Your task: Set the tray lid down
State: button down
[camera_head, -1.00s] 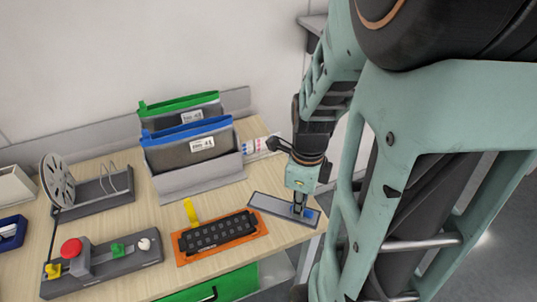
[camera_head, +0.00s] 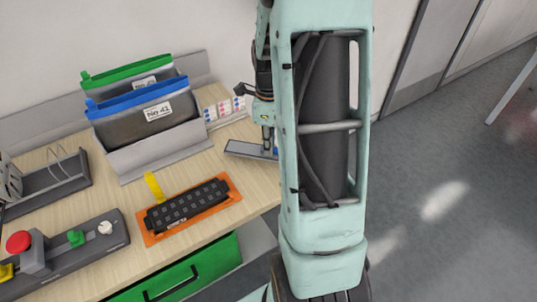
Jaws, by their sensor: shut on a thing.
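The tray lid (camera_head: 243,149) is a flat grey plate with a paler rim, at the right end of the wooden table. My gripper (camera_head: 268,151) points down and is shut on it; my own arm hides the lid's right end and part of the fingers. The lid looks roughly level. I cannot tell whether it touches the table or hangs just above it.
Grey bins with a green rim (camera_head: 128,68) and a blue rim (camera_head: 140,98) stand at the back. A control box with a red button (camera_head: 18,242) is at the front left. Bare wood (camera_head: 205,165) lies between bins and lid. Small colour-marked items (camera_head: 225,108) lie behind.

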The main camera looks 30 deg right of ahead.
jog(key=shift+w+f+b, duration=0.1)
jog(key=shift+f+b, duration=0.85)
jog(key=shift+f, duration=0.7)
jog(key=shift+f, duration=0.1)
jog(key=shift+f, duration=0.15)
jog(key=c, duration=2)
grip_release()
notch_tip(320, 180, up, 13)
jog(key=shift+f, duration=0.2)
